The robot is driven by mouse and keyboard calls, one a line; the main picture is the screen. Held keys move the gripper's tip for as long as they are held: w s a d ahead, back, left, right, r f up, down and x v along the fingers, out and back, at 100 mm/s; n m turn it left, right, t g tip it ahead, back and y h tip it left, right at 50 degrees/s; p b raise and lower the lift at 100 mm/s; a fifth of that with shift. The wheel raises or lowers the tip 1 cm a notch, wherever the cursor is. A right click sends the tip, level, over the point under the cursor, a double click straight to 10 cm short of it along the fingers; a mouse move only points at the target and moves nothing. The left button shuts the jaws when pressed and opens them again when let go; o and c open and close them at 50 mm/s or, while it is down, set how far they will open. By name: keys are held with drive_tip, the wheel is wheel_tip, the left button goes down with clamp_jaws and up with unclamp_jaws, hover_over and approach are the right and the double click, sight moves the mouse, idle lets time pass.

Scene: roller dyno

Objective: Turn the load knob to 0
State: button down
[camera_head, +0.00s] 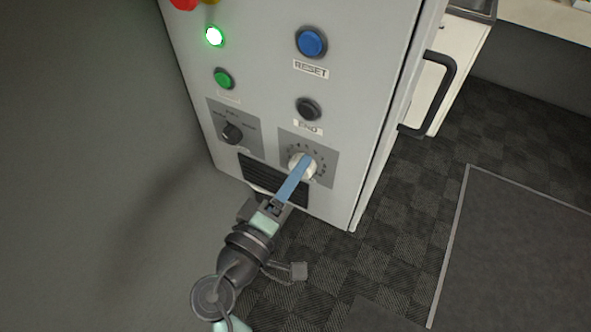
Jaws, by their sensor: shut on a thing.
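A pale round knob (294,167) sits on a grey dial plate (325,174) low on the front of the cabinet. A ring of dark marks surrounds it; the figures are too small to read. My gripper (304,164) reaches up to it from below with its blue fingers. The fingers are shut on the knob and cover much of its face, so I cannot tell where it points.
A black selector knob (232,133) sits to the left. Above are a black button (308,109), a blue reset button (311,42), a green button (224,78) and a lit green lamp (214,36). A dark door handle (446,88) sticks out at the right.

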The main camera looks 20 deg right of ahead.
drive_tip(key=shift+n, duration=0.7)
drive_tip(key=shift+c, duration=1.3)
unclamp_jaws()
drive_tip(key=b+v, duration=0.2)
drive_tip(key=v, duration=1.1)
drive_tip(key=shift+b, duration=0.3)
